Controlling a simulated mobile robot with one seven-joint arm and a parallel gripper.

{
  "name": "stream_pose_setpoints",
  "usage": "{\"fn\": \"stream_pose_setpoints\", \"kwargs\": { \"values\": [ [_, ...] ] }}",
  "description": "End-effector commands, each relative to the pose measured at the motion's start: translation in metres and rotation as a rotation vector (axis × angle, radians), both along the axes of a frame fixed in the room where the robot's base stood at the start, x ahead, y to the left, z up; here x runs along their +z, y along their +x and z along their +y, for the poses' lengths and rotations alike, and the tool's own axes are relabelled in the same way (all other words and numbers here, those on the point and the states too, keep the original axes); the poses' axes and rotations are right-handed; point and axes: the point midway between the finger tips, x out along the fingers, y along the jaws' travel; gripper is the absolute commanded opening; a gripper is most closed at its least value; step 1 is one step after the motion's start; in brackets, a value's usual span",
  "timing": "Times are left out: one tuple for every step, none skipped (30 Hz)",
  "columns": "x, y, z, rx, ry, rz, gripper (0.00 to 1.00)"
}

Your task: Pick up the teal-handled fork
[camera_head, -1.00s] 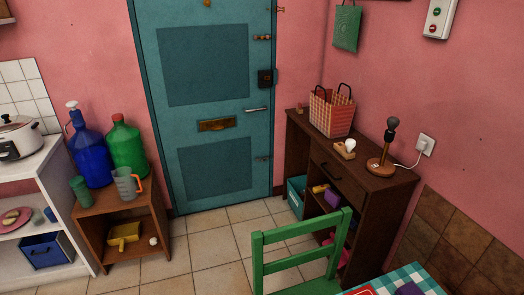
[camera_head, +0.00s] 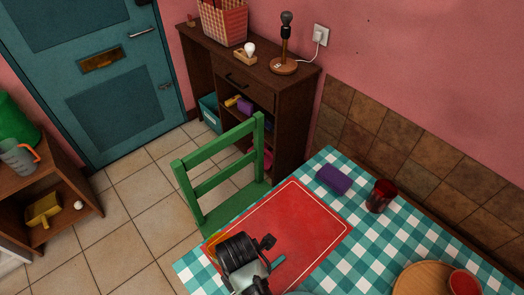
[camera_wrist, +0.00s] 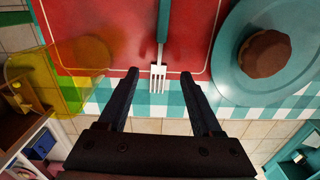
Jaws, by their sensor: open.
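The teal-handled fork (camera_wrist: 158,72) lies on the red placemat in the wrist view. Its handle runs away from me and its pale tines point toward my gripper. A bit of its teal handle (camera_head: 279,262) shows beside my gripper in the head view. My gripper (camera_wrist: 160,74) is open and empty, with one finger on each side of the tines, apart from them. How high it is above the fork I cannot tell. In the head view my gripper (camera_head: 266,263) is over the near part of the red placemat (camera_head: 290,222).
A teal plate (camera_wrist: 228,72) with a brown round cake (camera_wrist: 265,53) is right of the fork. A see-through yellow cup (camera_wrist: 48,85) is left. A purple cloth (camera_head: 333,180), red glass (camera_head: 380,196) and wooden board (camera_head: 405,280) are farther off. A green chair (camera_head: 225,180) stands at the table.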

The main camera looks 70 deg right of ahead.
Motion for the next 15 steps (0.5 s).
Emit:
{"fn": "stream_pose_setpoints", "kwargs": {
  "values": [
    [-0.008,0.0,0.0,-0.001,0.002,0.003,0.66],
    [-0.013,0.0,0.0,-0.001,0.002,0.002,0.66],
    [-0.019,0.0,0.0,-0.002,0.002,0.002,0.66],
    [-0.023,0.0,0.0,-0.001,0.001,0.002,0.66],
    [-0.026,0.0,0.0,-0.001,0.001,0.002,0.66],
    [-0.03,0.0,0.0,-0.001,0.001,0.001,0.66],
    [-0.032,0.0,0.0,0.0,0.0,0.0,0.66],
    [-0.033,0.001,0.0,0.0,0.0,0.0,0.66],
    [-0.034,0.001,0.0,0.0,-0.001,-0.001,0.66],
    [-0.034,0.001,0.0,0.0,-0.001,-0.001,0.66],
    [-0.034,0.001,0.0,0.0,-0.001,-0.001,0.66],
    [-0.034,0.001,0.0,0.0,-0.001,-0.002,0.66],
    [-0.034,0.001,0.0,0.0,-0.001,-0.002,0.66],
    [-0.034,0.001,0.0,0.0,-0.001,-0.002,0.66],
    [-0.033,0.001,0.0,0.0,-0.001,-0.002,0.64]
  ]
}}
